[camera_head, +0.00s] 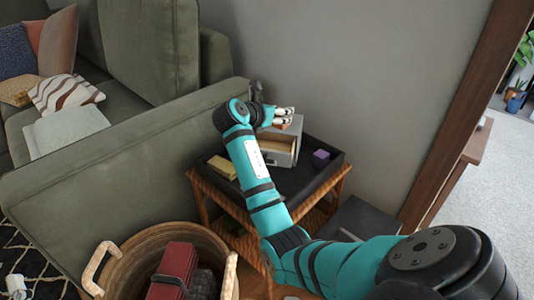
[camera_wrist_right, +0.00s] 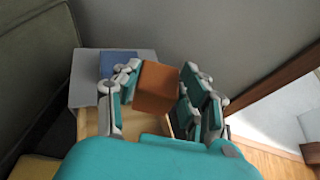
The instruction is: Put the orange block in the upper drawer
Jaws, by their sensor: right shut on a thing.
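The orange block (camera_wrist_right: 157,87) is held between the fingers of my right gripper (camera_wrist_right: 160,98) in the right wrist view. In the head view my right gripper (camera_head: 284,116) is over the small grey drawer unit (camera_head: 295,128), and the block is not discernible there. An open drawer with a light wooden inside (camera_head: 278,145) sticks out of the unit; it also shows below the block in the wrist view (camera_wrist_right: 92,124). The arm and gripper hide part of the unit, so its lower part is unclear. My left gripper is not in view.
The unit stands on a dark-topped wicker side table (camera_head: 312,179). A purple block (camera_head: 320,158) lies right of it and a yellow block (camera_head: 222,167) left. A blue block (camera_wrist_right: 118,62) sits on the unit. The green sofa (camera_head: 110,145), wall and basket (camera_head: 124,262) are close.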

